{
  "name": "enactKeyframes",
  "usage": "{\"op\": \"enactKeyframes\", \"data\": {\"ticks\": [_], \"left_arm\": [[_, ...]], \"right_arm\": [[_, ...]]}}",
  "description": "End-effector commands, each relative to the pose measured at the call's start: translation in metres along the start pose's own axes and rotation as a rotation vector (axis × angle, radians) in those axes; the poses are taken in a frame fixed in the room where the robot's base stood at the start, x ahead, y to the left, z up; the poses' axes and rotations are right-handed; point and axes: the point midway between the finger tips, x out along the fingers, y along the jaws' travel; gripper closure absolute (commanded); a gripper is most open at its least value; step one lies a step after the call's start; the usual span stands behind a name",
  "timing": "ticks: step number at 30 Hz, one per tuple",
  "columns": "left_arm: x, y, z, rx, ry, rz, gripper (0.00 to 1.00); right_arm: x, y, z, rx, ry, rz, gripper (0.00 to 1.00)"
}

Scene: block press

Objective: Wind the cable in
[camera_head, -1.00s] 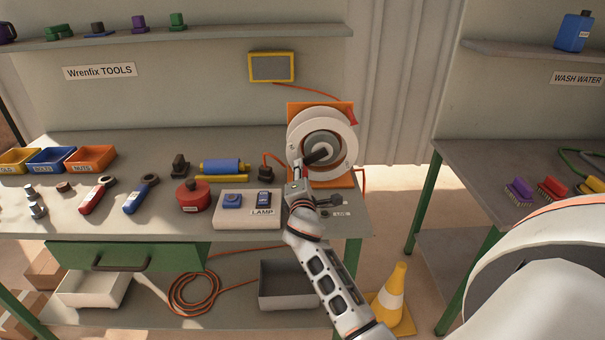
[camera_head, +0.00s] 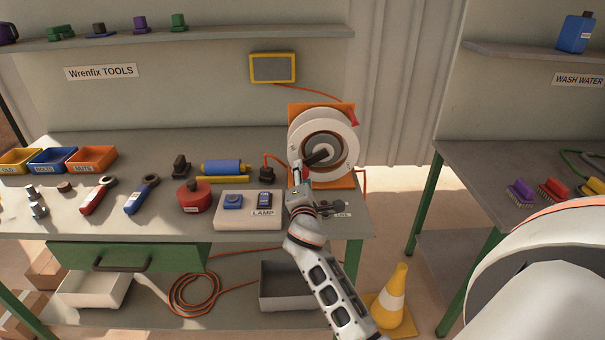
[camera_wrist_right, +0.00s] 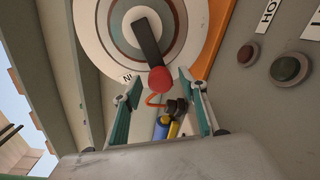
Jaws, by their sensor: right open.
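The cable reel (camera_head: 343,142) stands at the right end of the bench, a white disc on an orange frame (camera_head: 340,108). A dark crank bar (camera_head: 317,157) crosses its hub. In the right wrist view the crank (camera_wrist_right: 148,42) ends in a red knob (camera_wrist_right: 160,79). My right gripper (camera_head: 298,182) is just below and in front of the reel. In its wrist view the fingers (camera_wrist_right: 158,92) are open on either side of the knob, with gaps showing. An orange cable lies coiled (camera_head: 195,296) under the bench. My left gripper is not in view.
Left of the reel are a lamp switch box (camera_head: 248,222), a red round can (camera_head: 194,197) and a blue roll (camera_head: 222,166). Round buttons (camera_wrist_right: 290,68) show beside the reel in the wrist view. A traffic cone (camera_head: 394,300) stands on the floor at right.

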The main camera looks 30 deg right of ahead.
Motion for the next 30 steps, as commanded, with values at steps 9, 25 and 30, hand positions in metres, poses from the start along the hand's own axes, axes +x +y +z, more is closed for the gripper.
{"op": "enactKeyframes", "data": {"ticks": [9, 25, 30], "left_arm": [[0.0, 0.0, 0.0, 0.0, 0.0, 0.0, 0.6], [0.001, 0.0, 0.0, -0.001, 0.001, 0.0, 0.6], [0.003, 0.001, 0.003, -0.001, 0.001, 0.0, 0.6]], "right_arm": [[-0.066, -0.001, -0.001, 0.001, 0.002, -0.002, 0.58], [-0.099, 0.0, 0.0, 0.001, 0.0, 0.0, 0.58], [-0.097, 0.001, 0.0, -0.016, -0.002, 0.004, 0.58]]}}
